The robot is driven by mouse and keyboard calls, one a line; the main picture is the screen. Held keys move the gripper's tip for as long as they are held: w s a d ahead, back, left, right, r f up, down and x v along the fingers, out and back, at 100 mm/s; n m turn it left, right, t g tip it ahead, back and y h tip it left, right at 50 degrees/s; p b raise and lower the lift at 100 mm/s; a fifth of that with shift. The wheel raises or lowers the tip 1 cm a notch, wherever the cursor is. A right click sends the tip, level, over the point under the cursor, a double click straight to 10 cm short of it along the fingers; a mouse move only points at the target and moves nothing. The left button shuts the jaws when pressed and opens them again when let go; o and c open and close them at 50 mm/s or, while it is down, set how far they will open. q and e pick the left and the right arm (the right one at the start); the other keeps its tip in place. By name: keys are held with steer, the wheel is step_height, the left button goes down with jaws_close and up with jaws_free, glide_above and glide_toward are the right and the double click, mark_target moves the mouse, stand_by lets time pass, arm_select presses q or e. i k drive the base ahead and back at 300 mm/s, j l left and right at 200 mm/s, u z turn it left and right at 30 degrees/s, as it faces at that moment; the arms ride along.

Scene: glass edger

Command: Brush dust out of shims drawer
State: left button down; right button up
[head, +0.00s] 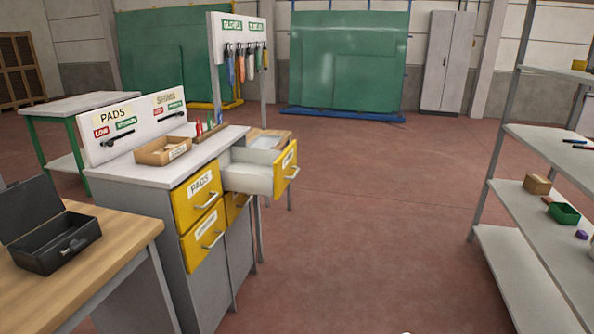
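A grey cabinet (222,290) with yellow drawer fronts stands left of centre. Its upper right drawer (250,178) is pulled out, with pale walls and a yellow front (288,170) with a handle. The label on that front is too small to read, so I cannot tell for sure that it is the shims drawer. The drawer's inside shows only partly, and I cannot make out dust. The upper left drawer (196,198), labelled PADS, is shut. I cannot identify a brush. Neither of my grippers is in view.
A cardboard tray (163,151) and small coloured items (205,127) sit on the cabinet top. A wooden bench with an open black box (55,245) is at front left. Shelves (555,150) with small boxes stand at right. The floor (390,220) between is clear.

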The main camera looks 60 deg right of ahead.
mark_target(247, 170)
steer(key=i+l+z, duration=0.1)
steer(key=l, duration=0.35)
steer(key=i+l, duration=0.15)
steer(key=l, duration=0.25)
steer(key=i+l+z, duration=0.15)
steer(key=l, duration=0.3)
steer(key=i+l, duration=0.15)
steer(key=l, duration=0.3)
steer(key=i+l+z, duration=0.15)
steer(key=l, duration=0.25)
steer(key=i+l, duration=0.2)
steer(key=l, duration=0.2)
steer(key=z, duration=0.05)
